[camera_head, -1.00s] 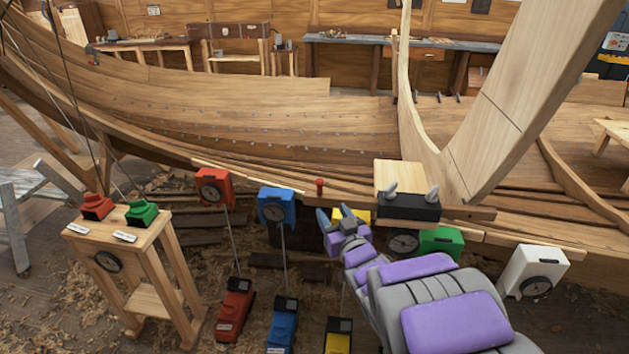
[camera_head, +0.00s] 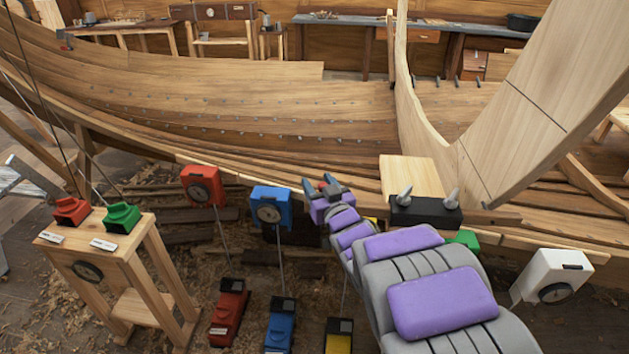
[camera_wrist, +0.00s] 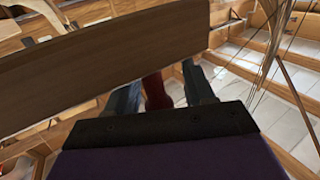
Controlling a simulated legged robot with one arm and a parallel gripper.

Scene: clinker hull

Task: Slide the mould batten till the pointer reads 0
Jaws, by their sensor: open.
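A red peg (camera_head: 331,190) stands at the hull's lower planks, by the wooden strips, partly hidden by my gripper (camera_head: 321,183). In the wrist view the red peg (camera_wrist: 155,92) shows between the two dark fingers of my gripper (camera_wrist: 158,92). The fingers are open, with gaps to either side of the peg. A broad wooden plank (camera_wrist: 110,65) crosses in front of the fingertips and hides the peg's upper part. I cannot tell for certain which strip is the mould batten, and no pointer or scale reading is legible.
Red (camera_head: 202,186) and blue (camera_head: 270,208) dial boxes hang left of my gripper. A black box with two grey horns (camera_head: 426,210) and a white dial box (camera_head: 552,277) are to the right. A wooden stand (camera_head: 120,250) carries red and green blocks.

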